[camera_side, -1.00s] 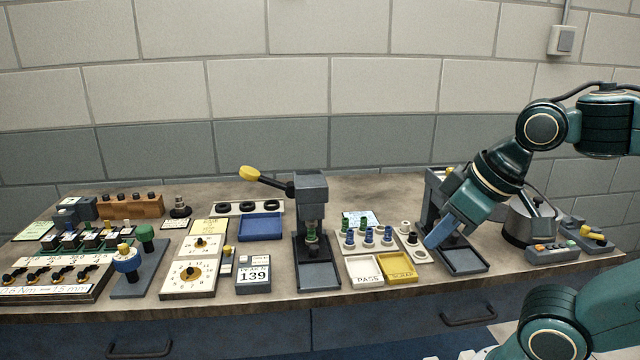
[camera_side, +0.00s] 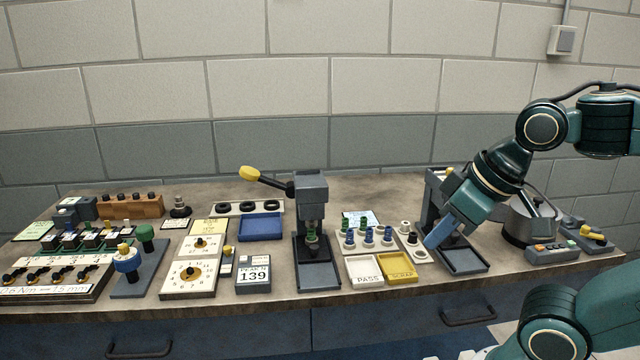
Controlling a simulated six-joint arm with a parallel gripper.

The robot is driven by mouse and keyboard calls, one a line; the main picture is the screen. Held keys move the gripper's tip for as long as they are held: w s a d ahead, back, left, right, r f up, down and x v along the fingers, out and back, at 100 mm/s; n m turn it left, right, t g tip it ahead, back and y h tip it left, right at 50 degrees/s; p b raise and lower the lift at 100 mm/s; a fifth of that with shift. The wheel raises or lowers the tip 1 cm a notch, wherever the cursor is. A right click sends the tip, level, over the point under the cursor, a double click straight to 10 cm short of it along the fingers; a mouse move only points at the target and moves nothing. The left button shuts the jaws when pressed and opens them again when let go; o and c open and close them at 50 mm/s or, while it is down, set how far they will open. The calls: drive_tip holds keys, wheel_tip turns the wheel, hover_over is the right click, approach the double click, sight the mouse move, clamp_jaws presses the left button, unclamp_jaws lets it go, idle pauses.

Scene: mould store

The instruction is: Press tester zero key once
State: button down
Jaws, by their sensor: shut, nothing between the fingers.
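My gripper (camera_side: 432,242) is shut, with blue fingers pointing down and left. It is at the front of a dark grey stand (camera_side: 466,261) on the right half of the bench, and it hides part of that stand. I cannot tell whether the fingertips touch anything. A small grey box with a white display (camera_side: 254,274) reading "PEAK N 139" stands left of the middle. A low grey box with several coloured keys (camera_side: 552,253) lies to the right of my gripper. No key's label is legible, so I cannot tell which one is the zero key.
PASS (camera_side: 366,282) and yellow SCRAP (camera_side: 398,278) trays lie left of my gripper, with several small pegs behind. A lever press (camera_side: 318,277) stands mid-bench. A round metal pot (camera_side: 521,229) is close behind my arm. Dial boards and a clamp rack fill the left side.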

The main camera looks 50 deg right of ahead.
drive_tip(key=m+t+h, duration=0.1)
drive_tip(key=m+t, duration=0.2)
drive_tip(key=m, duration=0.8)
hover_over(244, 259)
wheel_tip(244, 259, down, 9)
drive_tip(key=shift+s, duration=0.35)
drive_tip(key=shift+f, duration=0.2)
drive_tip(key=shift+f, duration=4.35)
